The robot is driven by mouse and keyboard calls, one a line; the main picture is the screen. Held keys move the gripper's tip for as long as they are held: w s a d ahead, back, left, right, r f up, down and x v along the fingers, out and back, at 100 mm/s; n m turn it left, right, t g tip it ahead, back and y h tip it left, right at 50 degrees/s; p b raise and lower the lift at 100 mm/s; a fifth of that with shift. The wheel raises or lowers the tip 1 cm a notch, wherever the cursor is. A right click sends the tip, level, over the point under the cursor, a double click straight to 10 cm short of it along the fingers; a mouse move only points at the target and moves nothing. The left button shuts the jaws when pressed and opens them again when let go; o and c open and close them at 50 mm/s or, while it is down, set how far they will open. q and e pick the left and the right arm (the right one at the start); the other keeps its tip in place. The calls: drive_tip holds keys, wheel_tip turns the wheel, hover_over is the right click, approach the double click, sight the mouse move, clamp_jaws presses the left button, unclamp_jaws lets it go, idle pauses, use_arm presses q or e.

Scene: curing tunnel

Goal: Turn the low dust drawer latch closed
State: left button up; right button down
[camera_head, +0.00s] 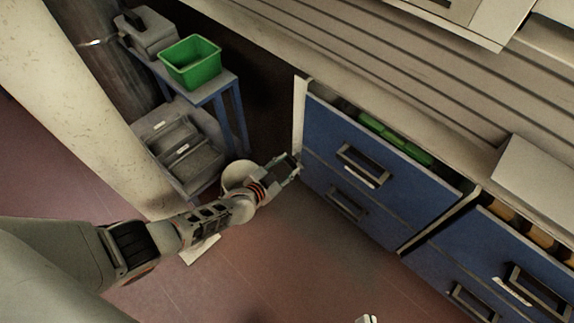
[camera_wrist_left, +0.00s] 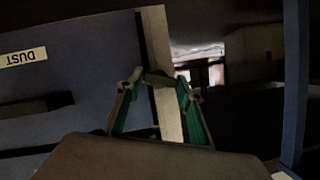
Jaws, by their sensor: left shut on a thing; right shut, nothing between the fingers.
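My left gripper (camera_head: 290,166) is at the left edge of the blue drawer cabinet, low beside the drawer fronts. In the left wrist view its green-lined fingers (camera_wrist_left: 159,84) are shut on a small dark piece, which appears to be the latch (camera_wrist_left: 158,77), in front of a pale upright strip (camera_wrist_left: 168,112). The latch's turn angle cannot be made out. The blue drawer front with a DUST label (camera_wrist_left: 27,57) is left of the fingers. The low drawer front (camera_head: 322,192) shows below an upper one in the head view. Only a tip of my right gripper (camera_head: 367,319) shows at the bottom edge, shut and empty.
A blue stand (camera_head: 222,88) with a green bin (camera_head: 190,62) and grey containers (camera_head: 180,145) is left of the cabinet. The upper drawer (camera_head: 375,160) is slightly open with green items inside. More blue drawers (camera_head: 480,255) stand at right. The floor in front is clear.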

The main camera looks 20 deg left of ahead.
use_arm(q)
drive_tip(key=shift+s+a+f+n+h+b, duration=0.1)
drive_tip(key=shift+a+f+n+h+b, duration=0.1)
drive_tip(key=shift+n+h+b, duration=0.65)
drive_tip(key=shift+n+g, duration=0.4)
drive_tip(key=shift+n, duration=0.05)
drive_tip(key=shift+r, duration=0.2)
use_arm(e)
drive_tip(key=a+m, duration=0.2)
drive_tip(key=m, duration=0.1)
drive_tip(key=shift+s+a, duration=0.1)
drive_tip(key=shift+s, duration=0.1)
use_arm(q)
drive_tip(key=o, duration=1.1)
use_arm(e)
drive_tip(key=shift+s+f, duration=0.1)
